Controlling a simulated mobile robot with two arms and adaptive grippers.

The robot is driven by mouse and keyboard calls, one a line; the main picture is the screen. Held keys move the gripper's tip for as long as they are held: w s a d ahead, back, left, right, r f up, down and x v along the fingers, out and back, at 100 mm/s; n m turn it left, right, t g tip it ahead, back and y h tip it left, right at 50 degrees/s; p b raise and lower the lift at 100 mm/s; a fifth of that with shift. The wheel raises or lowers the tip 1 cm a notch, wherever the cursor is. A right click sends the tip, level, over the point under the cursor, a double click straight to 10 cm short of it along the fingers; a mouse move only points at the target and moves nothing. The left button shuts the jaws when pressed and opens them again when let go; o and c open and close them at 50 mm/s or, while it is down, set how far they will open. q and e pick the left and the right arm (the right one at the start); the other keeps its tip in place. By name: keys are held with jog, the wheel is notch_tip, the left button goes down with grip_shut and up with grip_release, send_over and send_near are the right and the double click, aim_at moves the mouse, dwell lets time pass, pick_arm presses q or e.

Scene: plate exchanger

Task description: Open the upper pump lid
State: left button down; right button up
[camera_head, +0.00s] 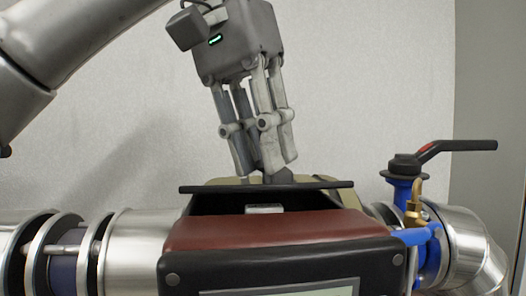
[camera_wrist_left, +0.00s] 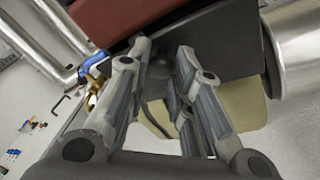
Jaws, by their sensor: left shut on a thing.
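The upper pump lid (camera_head: 210,188) is a thin black plate above the dark housing, behind the red top of the pump (camera_head: 280,229). In the head view a dark recess with a small light grey part (camera_head: 263,209) shows below the lid's edge; how far the lid is raised is hard to tell. My left gripper (camera_head: 259,171) comes down from above, with its fingers shut on the lid's dark knob (camera_head: 281,175). In the left wrist view the knob (camera_wrist_left: 160,69) lies between the fingertips (camera_wrist_left: 163,55), against the dark lid (camera_wrist_left: 225,45). My right gripper is out of view.
A blue valve with a black lever (camera_head: 460,146) and a brass fitting (camera_head: 413,207) stands right of the pump. Shiny metal pipes (camera_head: 145,250) run on both sides. A plain light wall is behind, with free room above the pump.

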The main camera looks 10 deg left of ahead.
pick_arm(q)
jog(key=shift+w+r+g, duration=0.15)
jog(key=shift+w+g, duration=0.1)
jog(key=shift+g, duration=0.15)
jog(key=shift+w+a+r+h, duration=0.15)
jog(key=shift+r+h, duration=0.15)
jog(key=shift+r, duration=0.05)
jog(key=c, duration=1.3)
grip_release()
jog(key=shift+w, duration=0.1)
jog(key=shift+f, duration=0.2)
